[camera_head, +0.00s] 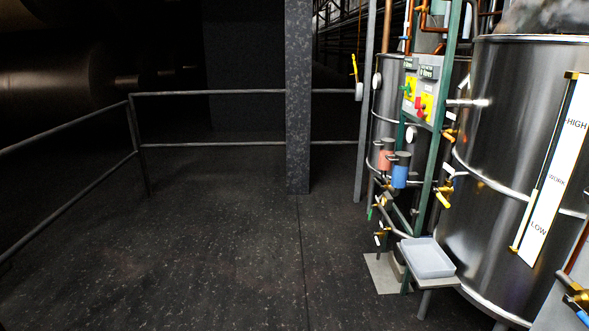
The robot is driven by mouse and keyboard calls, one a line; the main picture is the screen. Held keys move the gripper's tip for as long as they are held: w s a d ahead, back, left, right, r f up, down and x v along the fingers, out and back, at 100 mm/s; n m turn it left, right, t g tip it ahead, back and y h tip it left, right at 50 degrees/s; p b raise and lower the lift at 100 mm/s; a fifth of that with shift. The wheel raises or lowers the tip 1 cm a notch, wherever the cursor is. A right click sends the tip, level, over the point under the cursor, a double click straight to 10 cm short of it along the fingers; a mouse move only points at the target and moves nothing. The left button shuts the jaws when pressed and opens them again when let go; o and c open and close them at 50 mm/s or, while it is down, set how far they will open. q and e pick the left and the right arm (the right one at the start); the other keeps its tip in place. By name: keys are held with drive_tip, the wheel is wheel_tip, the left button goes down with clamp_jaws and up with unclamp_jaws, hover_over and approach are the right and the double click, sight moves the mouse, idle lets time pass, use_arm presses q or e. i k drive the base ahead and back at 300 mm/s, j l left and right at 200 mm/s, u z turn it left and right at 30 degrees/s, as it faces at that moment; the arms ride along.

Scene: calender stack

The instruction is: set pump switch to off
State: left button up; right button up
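A grey control box (431,77) is mounted on the green frame at the upper right, left of the large steel tank. It carries two yellow switch plates. The left plate has a green handle (406,89), and the right plate has a red handle (419,107). Small dark green labels sit above them, too small to read for certain. I cannot tell which one is the pump switch or how it is set. Neither of my grippers shows in this view.
A large steel tank (490,130) with a level gauge (553,165) fills the right side. A grey tray (427,258) stands low before it. Pipes and valves crowd the green frame (437,150). Railings (215,144) and a grey post (299,100) bound the open dark floor (200,250).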

sight(420, 114)
drive_tip(key=i+z, duration=0.2)
drive_tip(key=i, duration=0.4)
drive_tip(key=i+j+z, duration=0.2)
drive_tip(key=i, duration=0.35)
drive_tip(key=i+j+z, duration=0.15)
drive_tip(key=i, duration=0.45)
